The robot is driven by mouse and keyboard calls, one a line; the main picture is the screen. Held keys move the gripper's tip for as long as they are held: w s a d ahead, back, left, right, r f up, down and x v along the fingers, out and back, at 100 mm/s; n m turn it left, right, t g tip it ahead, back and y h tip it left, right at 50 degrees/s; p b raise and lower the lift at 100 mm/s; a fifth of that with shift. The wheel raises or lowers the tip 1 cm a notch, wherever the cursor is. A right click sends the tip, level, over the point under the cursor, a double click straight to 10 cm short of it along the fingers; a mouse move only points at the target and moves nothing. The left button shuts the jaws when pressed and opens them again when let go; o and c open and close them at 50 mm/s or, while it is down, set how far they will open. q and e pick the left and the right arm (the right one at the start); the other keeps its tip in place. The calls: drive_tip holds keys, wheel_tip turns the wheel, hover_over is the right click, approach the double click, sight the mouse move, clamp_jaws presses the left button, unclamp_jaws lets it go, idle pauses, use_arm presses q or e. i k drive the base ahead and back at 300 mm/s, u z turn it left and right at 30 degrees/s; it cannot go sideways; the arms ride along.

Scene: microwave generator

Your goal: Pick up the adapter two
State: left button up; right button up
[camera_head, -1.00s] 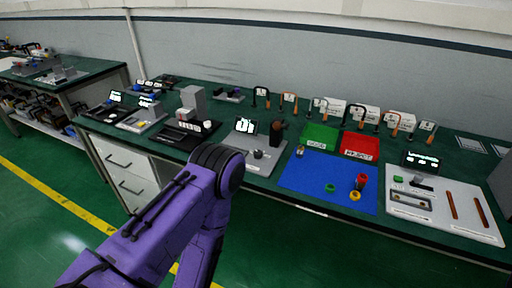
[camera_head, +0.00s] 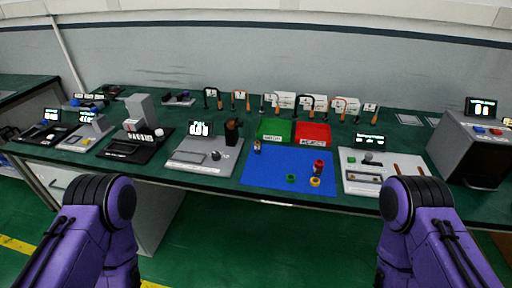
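I cannot tell which part is adapter two; no label on it is readable. Several small parts are on the blue mat (camera_head: 275,174) in mid-table: a green ring (camera_head: 291,178), a yellow ring (camera_head: 315,182), a red-topped cylinder (camera_head: 319,166) and a small brass-coloured part (camera_head: 257,147) at the upper left. Only purple links of my two arms show, at the lower left and lower right, in front of the table. Both grippers are out of view.
A green tray (camera_head: 274,130) and a red tray (camera_head: 313,134) stand behind the mat. Black and orange curved pieces line the back. A grey test station (camera_head: 203,157) is left of the mat, a white board (camera_head: 359,187) right. A grey box (camera_head: 464,150) stands far right.

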sight(257, 145)
drive_tip(key=u, duration=1.75)
drive_tip(key=i, duration=0.9)
drive_tip(key=z, duration=2.45)
